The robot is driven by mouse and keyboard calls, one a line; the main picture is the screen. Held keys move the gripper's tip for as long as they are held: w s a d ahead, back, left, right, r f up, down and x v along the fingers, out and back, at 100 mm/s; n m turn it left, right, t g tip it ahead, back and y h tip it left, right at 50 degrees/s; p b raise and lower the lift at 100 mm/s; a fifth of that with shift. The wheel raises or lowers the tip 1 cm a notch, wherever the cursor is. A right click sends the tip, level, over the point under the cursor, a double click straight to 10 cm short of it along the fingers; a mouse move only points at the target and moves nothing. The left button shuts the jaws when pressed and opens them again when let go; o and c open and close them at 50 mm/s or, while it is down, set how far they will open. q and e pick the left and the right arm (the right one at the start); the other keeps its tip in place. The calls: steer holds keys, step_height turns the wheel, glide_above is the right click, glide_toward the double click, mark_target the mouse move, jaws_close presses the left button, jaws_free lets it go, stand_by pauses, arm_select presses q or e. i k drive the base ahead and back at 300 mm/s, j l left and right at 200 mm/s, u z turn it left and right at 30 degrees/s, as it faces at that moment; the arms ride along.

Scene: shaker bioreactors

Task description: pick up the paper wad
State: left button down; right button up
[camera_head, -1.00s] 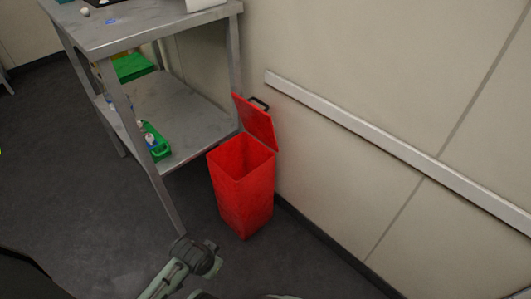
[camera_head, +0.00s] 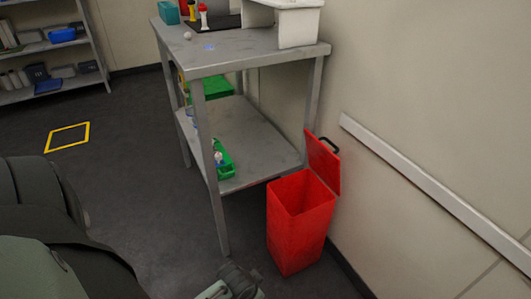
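A small whitish ball that looks like the paper wad (camera_head: 187,35) lies on the top of the metal table (camera_head: 225,56), near its left edge. Nothing touches it. Parts of my arms show at the left and bottom edges, well below and apart from the wad. No gripper fingers can be made out in the view.
A red bin (camera_head: 300,225) with its lid open stands on the floor right of the table. A white box (camera_head: 298,28), a teal box (camera_head: 170,12) and small bottles stand on the tabletop. The lower shelf holds green trays (camera_head: 224,165). Shelving (camera_head: 52,45) stands at the back left.

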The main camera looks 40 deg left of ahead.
mark_target(188, 35)
steer(key=j+u, duration=0.15)
steer(key=u, duration=0.2)
steer(key=i+j+u, duration=0.1)
steer(key=u, duration=0.85)
steer(key=k+l+u, duration=0.15)
steer(key=u, duration=0.25)
steer(key=i+j+u, duration=0.15)
steer(key=u, duration=0.65)
steer(key=i+j+u, duration=0.1)
steer(key=i+u, duration=0.6)
steer(key=i, duration=0.15)
steer(key=i+l+u, duration=0.15)
steer(key=i+u, duration=0.2)
steer(key=i+j, duration=0.1)
steer(key=i, duration=0.75)
steer(key=i+j+u, duration=0.1)
steer(key=i, duration=0.75)
steer(key=i+z, duration=0.25)
steer(key=z, duration=0.2)
steer(key=i+j+z, duration=0.1)
steer(key=i+z, duration=0.15)
steer(key=z, duration=0.25)
steer(key=i+j+z, duration=0.15)
steer(key=z, duration=0.3)
steer(key=i+z, duration=0.1)
steer(key=z, duration=1.75)
